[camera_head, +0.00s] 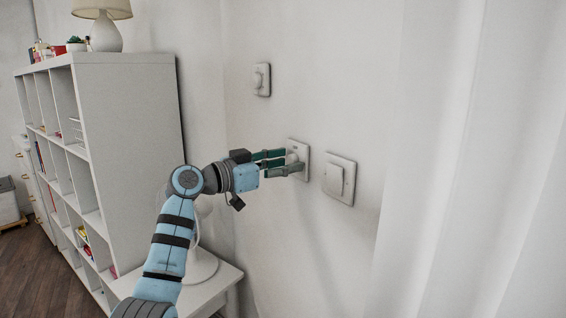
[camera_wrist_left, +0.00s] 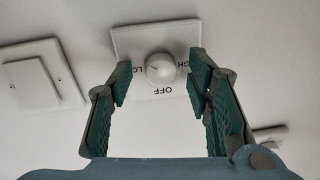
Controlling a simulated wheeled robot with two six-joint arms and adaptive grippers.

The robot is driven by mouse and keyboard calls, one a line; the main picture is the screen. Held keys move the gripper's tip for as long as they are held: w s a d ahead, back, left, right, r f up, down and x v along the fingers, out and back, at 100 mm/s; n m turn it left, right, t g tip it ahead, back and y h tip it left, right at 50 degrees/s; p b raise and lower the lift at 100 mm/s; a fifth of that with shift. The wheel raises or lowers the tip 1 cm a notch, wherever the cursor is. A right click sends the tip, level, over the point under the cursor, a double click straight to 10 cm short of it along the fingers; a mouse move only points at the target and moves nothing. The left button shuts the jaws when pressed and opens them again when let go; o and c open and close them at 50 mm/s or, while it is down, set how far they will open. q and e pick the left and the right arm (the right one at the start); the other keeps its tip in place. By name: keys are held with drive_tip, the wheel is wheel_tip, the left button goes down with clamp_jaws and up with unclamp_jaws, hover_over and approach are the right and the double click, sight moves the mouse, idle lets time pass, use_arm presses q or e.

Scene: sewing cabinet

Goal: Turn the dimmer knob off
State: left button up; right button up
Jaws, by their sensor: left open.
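The dimmer knob (camera_wrist_left: 161,67) is a round white knob on a square white wall plate (camera_wrist_left: 128,42). In the left wrist view the plate shows OFF upside down below the knob, with LO and HIGH letters partly visible to its sides. A short dark mark shows on the knob's left part. My left gripper (camera_wrist_left: 159,82) is open, its green-padded fingers on either side of the knob with a gap visible on both sides. In the head view the left gripper (camera_head: 287,161) reaches to the plate (camera_head: 297,144) and partly covers the knob. My right gripper is not in view.
A flat rocker switch (camera_head: 339,178) is on the wall right of the dimmer; another small wall fitting (camera_head: 262,79) is higher up left. A white shelf (camera_head: 130,140) with a lamp (camera_head: 103,28) stands left. A white curtain (camera_head: 480,150) hangs right.

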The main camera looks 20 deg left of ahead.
use_arm(q)
drive_tip(key=shift+w, duration=0.1)
drive_tip(key=shift+c, duration=0.4)
clamp_jaws()
